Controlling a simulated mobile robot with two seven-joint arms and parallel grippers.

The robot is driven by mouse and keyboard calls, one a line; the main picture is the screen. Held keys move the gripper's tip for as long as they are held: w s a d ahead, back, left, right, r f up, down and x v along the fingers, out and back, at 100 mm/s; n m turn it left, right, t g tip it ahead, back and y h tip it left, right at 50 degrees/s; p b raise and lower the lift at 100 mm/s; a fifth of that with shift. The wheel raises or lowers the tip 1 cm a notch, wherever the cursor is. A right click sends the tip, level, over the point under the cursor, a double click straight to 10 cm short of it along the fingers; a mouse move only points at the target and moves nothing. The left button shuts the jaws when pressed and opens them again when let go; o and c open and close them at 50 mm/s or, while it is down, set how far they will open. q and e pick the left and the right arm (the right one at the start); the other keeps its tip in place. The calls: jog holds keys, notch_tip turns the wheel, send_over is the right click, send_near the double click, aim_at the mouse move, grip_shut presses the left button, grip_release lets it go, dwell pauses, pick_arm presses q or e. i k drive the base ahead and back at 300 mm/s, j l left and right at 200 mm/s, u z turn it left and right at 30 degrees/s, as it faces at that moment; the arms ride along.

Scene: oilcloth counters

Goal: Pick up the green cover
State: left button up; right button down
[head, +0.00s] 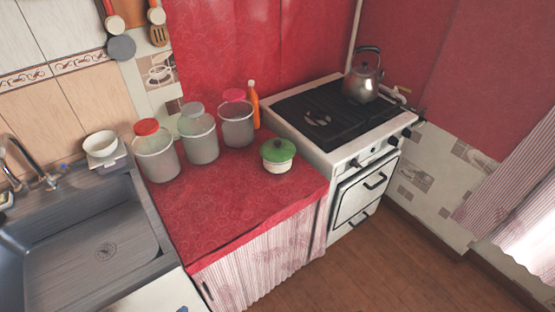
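The green cover (279,149) is a round lid with a small knob on top. It sits on a small white pot (277,165) on the red oilcloth counter, near the counter's right side by the stove. The cover looks level, and its whole top shows. Neither of my grippers is in the head view.
Several clear jars stand behind and left of the pot, one with a red lid (146,127). An orange bottle (254,104) stands at the back. The red counter (225,205) is clear in front. A sink (90,250) is left; a stove (340,112) with a kettle (363,80) is right.

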aim_at(276, 150)
jog(key=u, duration=0.3)
jog(key=i+l+u, duration=0.15)
jog(key=l+u, duration=1.1)
jog(key=l, duration=0.75)
